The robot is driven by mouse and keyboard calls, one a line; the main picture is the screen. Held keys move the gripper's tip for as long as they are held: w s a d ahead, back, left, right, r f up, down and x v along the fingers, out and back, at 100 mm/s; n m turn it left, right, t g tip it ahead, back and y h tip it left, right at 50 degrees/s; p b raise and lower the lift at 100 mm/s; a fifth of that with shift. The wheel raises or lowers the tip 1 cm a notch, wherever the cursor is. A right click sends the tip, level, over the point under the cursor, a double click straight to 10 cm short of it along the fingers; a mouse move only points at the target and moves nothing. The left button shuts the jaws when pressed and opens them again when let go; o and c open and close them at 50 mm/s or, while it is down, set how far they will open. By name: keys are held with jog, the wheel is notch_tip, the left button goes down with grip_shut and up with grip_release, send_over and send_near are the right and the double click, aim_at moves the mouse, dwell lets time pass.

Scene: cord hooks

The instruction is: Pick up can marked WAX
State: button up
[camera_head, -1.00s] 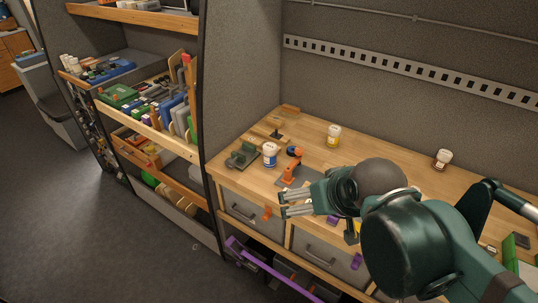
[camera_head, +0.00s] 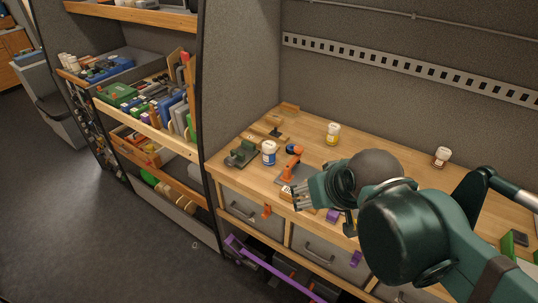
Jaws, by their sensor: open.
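Three small white-lidded cans stand upright on the wooden workbench (camera_head: 395,178). One has a blue label (camera_head: 269,154), one a yellow label (camera_head: 332,134), and one a brown label (camera_head: 441,158). The lettering is too small to read, so I cannot tell which is marked WAX. My gripper (camera_head: 297,198) is open and empty near the bench's front edge. It is in front of and to the right of the blue-labelled can, apart from all three cans. My arm hides part of the bench on the right.
An orange tool (camera_head: 293,166) stands between my gripper and the blue-labelled can. A green vise-like tool (camera_head: 242,153) is left of that can. Drawers (camera_head: 240,207) sit below the bench. Bare bench top lies between the yellow-labelled and brown-labelled cans.

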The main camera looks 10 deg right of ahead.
jog(key=w+r+n+g+p, duration=0.15)
jog(key=w+r+n, duration=0.25)
jog(key=w, duration=0.7)
jog(key=n+g+p, duration=0.3)
jog(key=n+g, duration=0.1)
jog(key=n, duration=0.5)
send_over(269, 145)
jog(key=s, duration=0.9)
notch_tip(269, 145, down, 8)
jog(key=w+f+n, duration=0.1)
jog(key=w+f, duration=0.2)
jog(key=w+f+n+g, duration=0.1)
jog(key=w+f+n, duration=0.1)
jog(key=w+f, duration=0.1)
jog(key=w+f+n+p, duration=0.1)
jog(key=w+f, duration=0.1)
jog(key=f, duration=0.2)
jog(key=shift+w+a+f+g, duration=0.1)
jog(key=shift+w+f+g, duration=0.15)
jog(key=shift+w, duration=0.15)
jog(key=shift+w+f+n, duration=0.2)
jog(key=shift+f+n, duration=0.1)
jog(key=shift+f, duration=0.1)
jog(key=shift+f, duration=1.15)
jog(key=shift+f, duration=0.1)
jog(key=shift+w+f+p, duration=0.2)
jog(key=shift+f+p, duration=0.2)
jog(key=shift+f, duration=2.1)
